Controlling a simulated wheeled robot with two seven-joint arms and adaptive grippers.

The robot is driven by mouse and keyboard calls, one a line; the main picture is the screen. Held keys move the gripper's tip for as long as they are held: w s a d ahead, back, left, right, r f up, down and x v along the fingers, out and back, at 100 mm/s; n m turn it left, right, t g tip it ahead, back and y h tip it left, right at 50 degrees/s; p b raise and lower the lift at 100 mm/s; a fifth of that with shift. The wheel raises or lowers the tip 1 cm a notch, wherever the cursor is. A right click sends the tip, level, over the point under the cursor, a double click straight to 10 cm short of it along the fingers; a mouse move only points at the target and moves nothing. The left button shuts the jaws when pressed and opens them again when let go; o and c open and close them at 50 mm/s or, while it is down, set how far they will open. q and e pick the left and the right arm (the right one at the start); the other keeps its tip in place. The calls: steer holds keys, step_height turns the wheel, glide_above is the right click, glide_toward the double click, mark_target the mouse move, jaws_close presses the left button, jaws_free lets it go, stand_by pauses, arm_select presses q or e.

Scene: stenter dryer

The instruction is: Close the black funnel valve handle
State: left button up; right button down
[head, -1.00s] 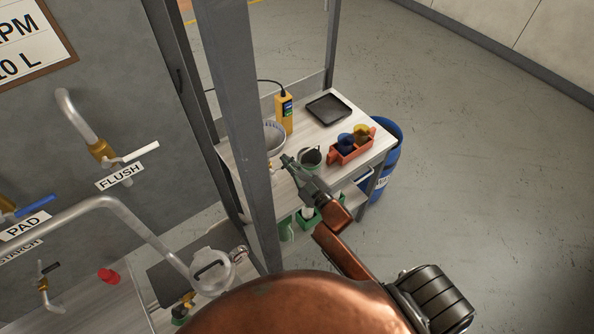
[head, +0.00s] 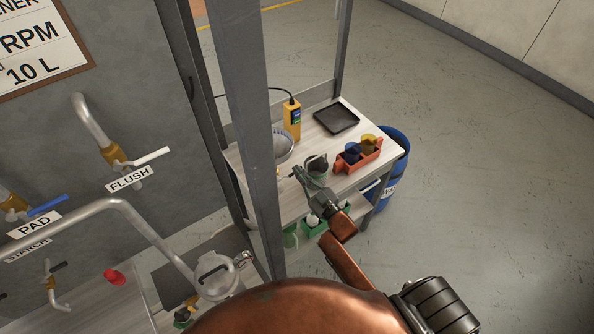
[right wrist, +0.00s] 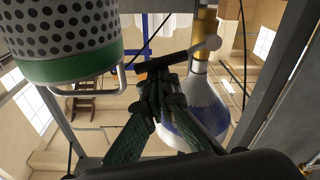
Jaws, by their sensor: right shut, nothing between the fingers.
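In the right wrist view the funnel (right wrist: 203,100) is a pale cone with a blue lower part and a yellow neck (right wrist: 203,22). A dark bar-like valve handle (right wrist: 168,61) crosses beside the neck and has a grey round end. My right gripper (right wrist: 165,88) is shut and empty, its green fingertips at the bar; I cannot tell whether they touch. The handle is too small to make out there. My left gripper is not in view.
An orange caddy (head: 357,170), black tray (head: 336,118) and yellow meter (head: 292,120) stand on the bench. A grey post (head: 250,150) rises in front of it.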

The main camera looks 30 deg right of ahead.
steer(key=f+m, duration=0.1)
steer(key=m, duration=0.1)
steer(key=f+m, duration=0.1)
steer(key=shift+d+m+h+p, duration=0.3)
steer(key=shift+d+m, duration=0.1)
steer(key=shift+r, duration=0.1)
step_height(320, 180, up, 4)
steer(key=p, duration=0.4)
steer(key=s+d+f+b, duration=0.1)
steer(key=s+b, duration=0.1)
steer(key=s, duration=0.7)
steer(key=shift+f, duration=0.3)
steer(key=shift+d, duration=0.15)
